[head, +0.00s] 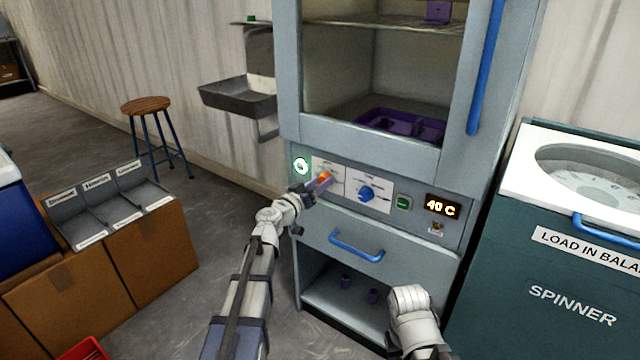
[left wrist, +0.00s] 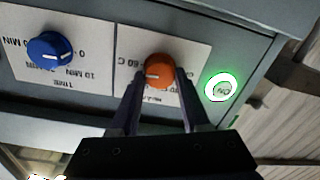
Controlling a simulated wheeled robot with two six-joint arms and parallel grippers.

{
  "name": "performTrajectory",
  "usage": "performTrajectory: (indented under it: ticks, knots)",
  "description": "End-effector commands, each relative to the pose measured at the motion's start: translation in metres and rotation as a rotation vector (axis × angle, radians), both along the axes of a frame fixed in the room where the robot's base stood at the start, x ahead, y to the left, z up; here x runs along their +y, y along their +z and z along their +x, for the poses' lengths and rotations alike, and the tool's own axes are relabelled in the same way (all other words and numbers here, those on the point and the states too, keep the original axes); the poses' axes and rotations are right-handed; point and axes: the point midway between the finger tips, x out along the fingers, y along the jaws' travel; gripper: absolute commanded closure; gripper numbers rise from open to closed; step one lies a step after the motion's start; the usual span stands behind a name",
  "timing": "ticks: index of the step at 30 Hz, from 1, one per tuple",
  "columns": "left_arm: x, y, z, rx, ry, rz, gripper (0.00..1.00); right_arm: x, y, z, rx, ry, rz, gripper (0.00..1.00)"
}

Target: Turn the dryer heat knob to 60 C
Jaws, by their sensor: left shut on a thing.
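The orange heat knob (head: 325,175) sits on a white label plate on the dryer's control panel. My left gripper (head: 318,185) reaches it from the lower left. In the left wrist view, the orange knob (left wrist: 159,68) is between the fingers of my left gripper (left wrist: 160,84), which is shut on it. That view is upside down; a "60 C" mark shows beside the knob, and the other marks are partly hidden by the fingers. The dryer display (head: 442,208) reads 40 C. Part of my right arm shows at lower right; its gripper does not show.
A blue timer knob (head: 366,194) is right of the orange one. A lit green-ringed button (head: 301,166) is to its left, and a green switch (head: 404,202) lies farther right. A blue drawer handle (head: 356,247) is below. The spinner (head: 572,275) stands at right.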

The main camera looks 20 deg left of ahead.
Motion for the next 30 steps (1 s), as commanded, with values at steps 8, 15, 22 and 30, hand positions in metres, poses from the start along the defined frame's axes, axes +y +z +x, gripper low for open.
performTrajectory:
  ticks: [8,15,22,30]
  knots:
    - [-0.0013,-0.0009,-0.0017,-0.021,-0.002,0.065,1.00,0.0000,-0.0009,0.0000,0.000,0.000,0.000,0.50]
    - [-0.0014,-0.0009,-0.0018,-0.024,-0.002,0.075,1.00,0.0000,-0.0009,0.0000,0.000,0.000,0.000,0.50]
    - [-0.0013,-0.0009,-0.0018,-0.024,-0.002,0.074,1.00,0.0000,-0.0009,0.0000,0.000,0.000,0.000,0.50]
    - [-0.0008,-0.0005,-0.0010,-0.025,-0.002,0.071,0.24,0.0000,-0.0007,0.0000,0.000,0.000,0.000,0.50]
